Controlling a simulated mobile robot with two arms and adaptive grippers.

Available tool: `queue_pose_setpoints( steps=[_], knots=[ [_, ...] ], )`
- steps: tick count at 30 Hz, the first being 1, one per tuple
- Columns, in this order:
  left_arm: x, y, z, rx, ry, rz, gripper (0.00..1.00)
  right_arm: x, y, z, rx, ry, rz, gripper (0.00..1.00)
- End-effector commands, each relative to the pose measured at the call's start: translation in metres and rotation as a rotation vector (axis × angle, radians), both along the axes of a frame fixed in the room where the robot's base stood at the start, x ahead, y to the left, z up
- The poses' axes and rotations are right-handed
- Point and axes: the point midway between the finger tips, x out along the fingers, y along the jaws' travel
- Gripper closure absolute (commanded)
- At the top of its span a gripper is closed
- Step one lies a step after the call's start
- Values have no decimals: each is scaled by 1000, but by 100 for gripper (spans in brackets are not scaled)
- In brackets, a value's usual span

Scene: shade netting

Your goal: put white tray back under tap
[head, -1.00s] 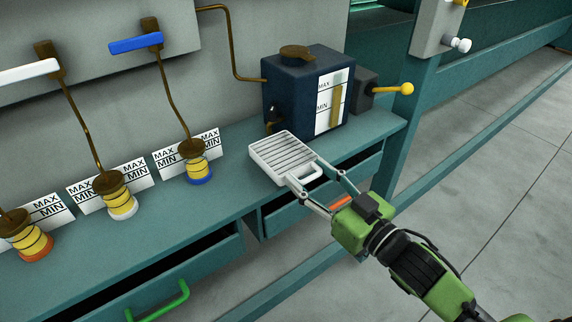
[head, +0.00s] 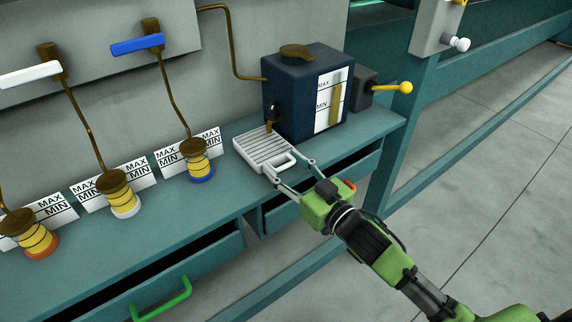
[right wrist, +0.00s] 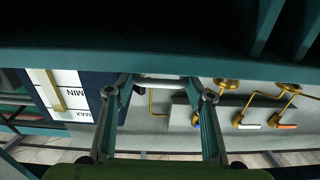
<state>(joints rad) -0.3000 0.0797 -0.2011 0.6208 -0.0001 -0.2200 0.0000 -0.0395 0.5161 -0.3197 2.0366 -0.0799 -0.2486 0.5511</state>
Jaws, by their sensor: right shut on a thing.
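The white tray (head: 258,147), with a slatted top and a loop handle, is at the bench's front edge by the dark blue tank (head: 290,97) in the head view. My right gripper (head: 291,171) is shut on the tray's handle. In the right wrist view a pale bar (right wrist: 160,83), probably the handle, lies between the fingers. The small brown tap (head: 271,123) low on the tank is just above the tray's far right corner. I cannot tell whether the tray touches the bench. My left gripper is not in view.
Several yellow oil cups, one with a blue base (head: 199,165), stand along the teal bench (head: 175,207) on the left, with MAX/MIN cards behind. A green drawer handle (head: 165,303) sticks out below. A yellow-knobbed lever (head: 404,87) is right of the tank.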

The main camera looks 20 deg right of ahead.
Motion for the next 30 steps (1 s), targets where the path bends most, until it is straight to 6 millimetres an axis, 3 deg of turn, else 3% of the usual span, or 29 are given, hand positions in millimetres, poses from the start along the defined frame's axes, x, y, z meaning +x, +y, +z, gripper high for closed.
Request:
queue_pose_setpoints(
  steps=[7, 8, 9, 10, 22, 30],
  knots=[
    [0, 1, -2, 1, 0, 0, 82, 0, 0, -2, 1, -2, 0, 85],
    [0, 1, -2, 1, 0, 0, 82, 0, 0, -3, 0, -1, 0, 49],
    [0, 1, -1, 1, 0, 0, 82, 0, 0, -2, 0, -1, 0, 38],
    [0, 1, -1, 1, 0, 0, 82, 0, 0, -2, 0, 0, 0, 34],
    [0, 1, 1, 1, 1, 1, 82, 0, 0, 2, -1, -1, 0, 34],
    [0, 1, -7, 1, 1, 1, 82, -34, -13, -2, -1, 2, 0, 34]
  ],
)
